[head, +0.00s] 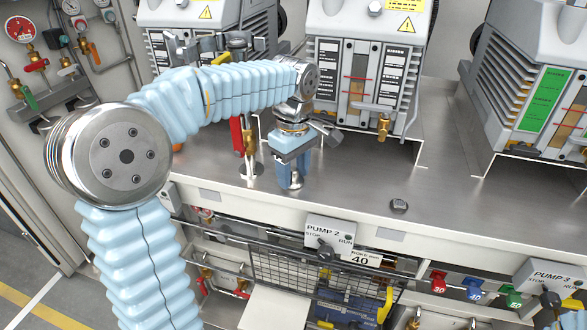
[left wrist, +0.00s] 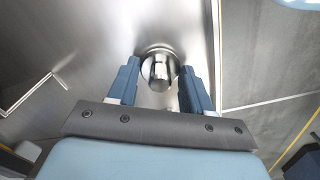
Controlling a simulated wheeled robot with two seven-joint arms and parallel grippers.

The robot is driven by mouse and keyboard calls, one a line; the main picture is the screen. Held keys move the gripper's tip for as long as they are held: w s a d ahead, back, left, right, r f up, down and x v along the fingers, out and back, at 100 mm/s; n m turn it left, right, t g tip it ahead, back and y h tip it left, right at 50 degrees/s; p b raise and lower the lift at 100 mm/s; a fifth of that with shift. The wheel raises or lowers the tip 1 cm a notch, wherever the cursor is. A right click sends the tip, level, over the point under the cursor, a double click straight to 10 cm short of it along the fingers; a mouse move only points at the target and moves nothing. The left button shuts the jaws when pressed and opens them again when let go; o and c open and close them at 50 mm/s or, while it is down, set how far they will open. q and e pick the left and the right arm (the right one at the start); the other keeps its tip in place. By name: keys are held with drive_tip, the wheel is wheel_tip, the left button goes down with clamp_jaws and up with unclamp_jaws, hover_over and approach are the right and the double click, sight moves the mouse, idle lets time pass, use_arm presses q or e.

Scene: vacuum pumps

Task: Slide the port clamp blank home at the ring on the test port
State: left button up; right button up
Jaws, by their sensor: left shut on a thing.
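My left gripper (head: 290,178) points down over the steel bench at the middle of the head view. In the left wrist view its two blue fingers (left wrist: 160,92) stand apart on either side of a bright steel round piece (left wrist: 159,68), shut on it. I take this piece for the port clamp blank, but its outline is partly hidden by the fingers. A steel round base shows at the fingertips in the head view. I cannot tell the ring or test port apart from the held piece, nor whether they touch.
A post with a red handle (head: 237,135) stands on the bench just left of the left gripper. Pumps stand behind, the middle one (head: 365,75) close. The bench (head: 345,185) between is clear.

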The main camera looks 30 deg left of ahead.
sight(294, 169)
use_arm(q)
drive_tip(key=shift+f, duration=0.15)
drive_tip(key=o, duration=1.1)
drive_tip(key=shift+o, duration=0.2)
wheel_tip(294, 169, up, 14)
drive_tip(key=p, duration=0.2)
drive_tip(key=shift+f, duration=0.15)
